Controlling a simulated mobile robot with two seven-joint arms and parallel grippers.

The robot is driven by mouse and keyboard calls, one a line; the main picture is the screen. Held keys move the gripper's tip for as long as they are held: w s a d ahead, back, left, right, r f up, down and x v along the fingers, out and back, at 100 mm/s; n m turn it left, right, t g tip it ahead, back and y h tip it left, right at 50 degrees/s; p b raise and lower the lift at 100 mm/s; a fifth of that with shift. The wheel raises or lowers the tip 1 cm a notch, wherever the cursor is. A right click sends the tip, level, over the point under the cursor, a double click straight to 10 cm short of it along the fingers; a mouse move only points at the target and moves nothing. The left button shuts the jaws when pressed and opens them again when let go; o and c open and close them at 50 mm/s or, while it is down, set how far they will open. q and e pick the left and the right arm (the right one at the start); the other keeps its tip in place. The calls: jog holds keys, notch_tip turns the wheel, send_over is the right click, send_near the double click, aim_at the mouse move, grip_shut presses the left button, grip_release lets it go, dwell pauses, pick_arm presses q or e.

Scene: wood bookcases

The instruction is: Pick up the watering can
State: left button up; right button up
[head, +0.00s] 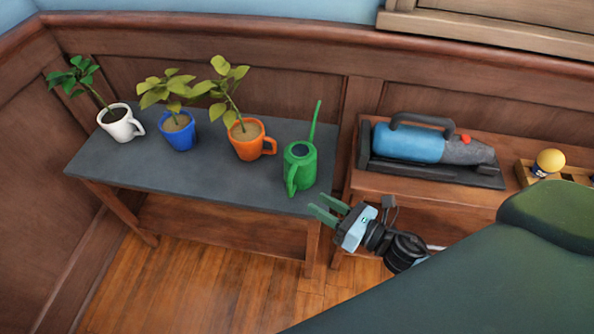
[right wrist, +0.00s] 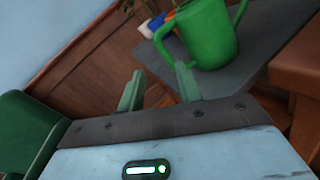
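The green watering can (head: 299,168) stands upright at the right end of the grey-topped table (head: 225,178). Its long spout points up and away, and its handle faces the front left. My right gripper (head: 324,208) is open and empty just off the table's front right corner, a little in front of the can. In the right wrist view the can (right wrist: 208,38) is close beyond the right finger, with its handle near that fingertip. The open fingers (right wrist: 158,85) have nothing between them. My left gripper is not in view.
Potted plants in a white mug (head: 120,124), a blue mug (head: 178,133) and an orange mug (head: 246,140) stand left of the can. A blue handheld vacuum (head: 410,143) lies on the wooden unit to the right. A green chair-like shape (head: 480,265) fills the lower right.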

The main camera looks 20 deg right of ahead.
aim_at(290, 197)
jog(key=shift+w+a+r+n+g+y, duration=0.15)
jog(key=shift+w+a+n+y, duration=0.15)
jog(key=shift+w+n, duration=0.5)
jog(key=shift+w+a+n+g+y, duration=0.1)
jog(key=shift+w+a+n+y, duration=0.2)
jog(key=shift+w+n, duration=0.5)
jog(key=shift+w+a+r+n+g+y, duration=0.1)
jog(key=shift+w+a+n+g+y, duration=0.25)
jog(key=shift+n, duration=0.75)
jog(key=shift+w+d+f+x, duration=0.1)
jog(key=shift+x, duration=0.85)
jog(key=shift+w+d+f+x, duration=0.1)
jog(key=shift+x, duration=0.85)
jog(key=shift+d+f+x, duration=0.1)
jog(key=shift+x, duration=0.85)
jog(key=shift+c, duration=0.2)
grip_shut()
jog(key=shift+r, duration=0.1)
